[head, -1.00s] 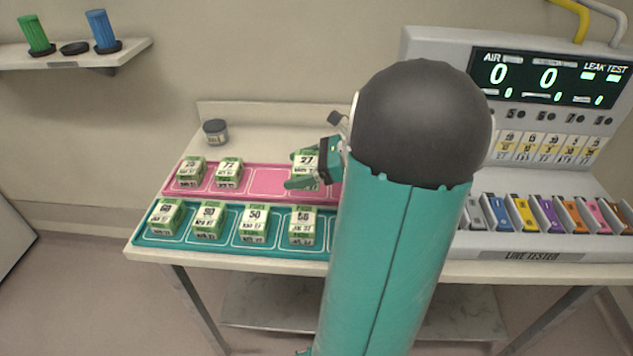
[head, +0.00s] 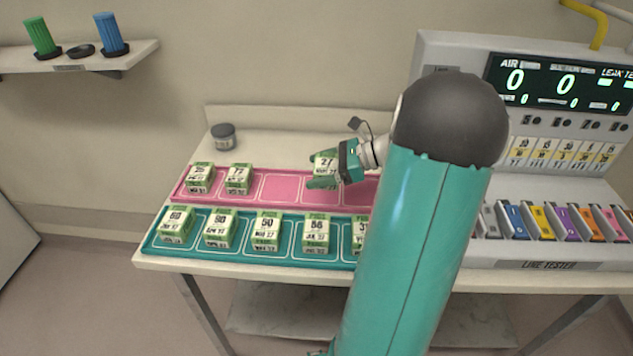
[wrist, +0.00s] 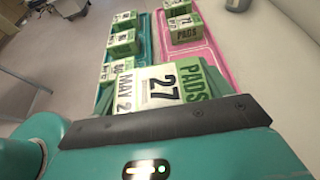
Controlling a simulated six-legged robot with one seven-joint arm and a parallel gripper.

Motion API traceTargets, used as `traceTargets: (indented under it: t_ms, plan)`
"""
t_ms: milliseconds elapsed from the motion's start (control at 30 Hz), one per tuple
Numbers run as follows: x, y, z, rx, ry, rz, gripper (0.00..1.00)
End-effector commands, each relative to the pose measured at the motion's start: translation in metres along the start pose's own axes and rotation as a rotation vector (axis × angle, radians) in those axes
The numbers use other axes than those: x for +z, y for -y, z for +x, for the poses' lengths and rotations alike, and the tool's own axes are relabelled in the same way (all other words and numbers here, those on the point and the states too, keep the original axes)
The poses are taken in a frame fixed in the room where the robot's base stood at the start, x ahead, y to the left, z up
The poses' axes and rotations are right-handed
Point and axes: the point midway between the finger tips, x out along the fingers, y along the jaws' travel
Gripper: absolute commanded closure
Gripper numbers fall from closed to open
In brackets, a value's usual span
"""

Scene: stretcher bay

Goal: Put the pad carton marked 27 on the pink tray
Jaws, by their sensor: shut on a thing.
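The green-and-white pad carton marked 27 (head: 326,163) is between the fingers of my gripper (head: 322,172), which is shut on it. In the wrist view the carton (wrist: 163,85) fills the middle, its 27 label readable. The pink tray (head: 280,188) lies at the back of the table, with two cartons in its left slots. The held carton is over the tray's middle-right part, looking slightly higher than those cartons. I cannot tell whether its underside touches the tray. My arm hides the tray's right end.
A teal tray (head: 152,244) in front holds several similar cartons, such as one marked 50 (head: 267,230). A dark-lidded jar (head: 223,137) stands behind the pink tray. The line tester (head: 560,130) stands at right. A pink-tray slot left of the held carton is empty.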

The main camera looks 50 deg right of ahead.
Motion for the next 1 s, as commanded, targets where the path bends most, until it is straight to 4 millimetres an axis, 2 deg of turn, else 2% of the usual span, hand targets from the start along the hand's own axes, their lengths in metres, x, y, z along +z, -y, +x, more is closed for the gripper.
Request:
traceTargets:
  t_ms: [100,300,400,567,800,1000]
  plan:
    - [-0.012,0.024,0.011,0.001,0.003,0.002,0.51]
    - [-0.040,0.050,0.030,0.000,0.002,0.002,0.51]
    - [-0.048,0.059,0.035,-0.003,0.000,0.001,0.51]
    - [-0.055,0.065,0.039,-0.003,0.000,0.001,0.51]
    - [-0.083,0.066,0.051,-0.003,0.001,0.001,0.51]
    - [-0.084,0.066,0.051,-0.004,0.000,0.000,0.51]
